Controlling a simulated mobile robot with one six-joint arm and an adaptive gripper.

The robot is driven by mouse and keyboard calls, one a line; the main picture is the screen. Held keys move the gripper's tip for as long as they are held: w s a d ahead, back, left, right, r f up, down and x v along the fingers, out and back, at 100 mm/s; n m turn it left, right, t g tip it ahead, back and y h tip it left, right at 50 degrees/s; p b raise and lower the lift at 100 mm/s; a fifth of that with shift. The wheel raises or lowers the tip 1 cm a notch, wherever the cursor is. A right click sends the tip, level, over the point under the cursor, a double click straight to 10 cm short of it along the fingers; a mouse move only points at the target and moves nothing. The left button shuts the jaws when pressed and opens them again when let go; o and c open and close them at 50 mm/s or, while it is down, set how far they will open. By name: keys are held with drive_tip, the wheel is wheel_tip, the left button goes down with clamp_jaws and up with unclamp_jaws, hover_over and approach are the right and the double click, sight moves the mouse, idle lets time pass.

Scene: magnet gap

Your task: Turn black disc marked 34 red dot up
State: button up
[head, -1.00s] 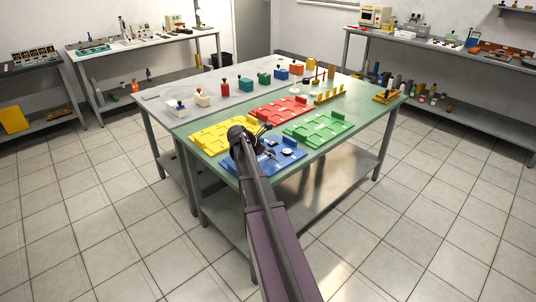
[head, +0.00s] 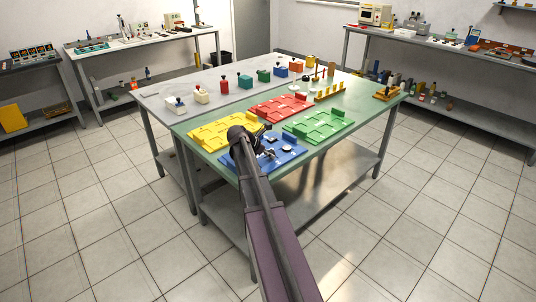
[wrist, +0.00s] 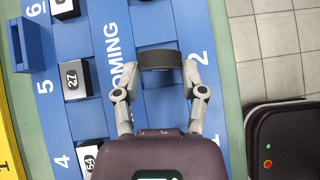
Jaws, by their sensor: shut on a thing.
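In the wrist view my gripper (wrist: 160,68) is shut on a black disc (wrist: 160,58), one finger at each side. The disc shows mostly its dark rim, edge-on to the camera, over the blue board (wrist: 118,12). I cannot read its number or see a red dot. I cannot tell whether it touches the board. In the head view my gripper (head: 262,134) is over the blue board (head: 286,164) at the table's near edge, and the disc is too small to make out.
A blue holder (wrist: 31,45) stands at the upper left. Yellow (head: 228,131), red (head: 278,108) and green (head: 318,125) boards lie around on the table.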

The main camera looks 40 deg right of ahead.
drive_tip(key=shift+f, duration=0.25)
idle(0.7)
drive_tip(key=o, duration=1.2)
drive_tip(key=shift+c, duration=0.2)
drive_tip(key=c, duration=0.5)
drive_tip(key=shift+r, duration=0.1)
drive_tip(key=shift+r+p, duration=2.05)
drive_tip(key=shift+r, duration=0.15)
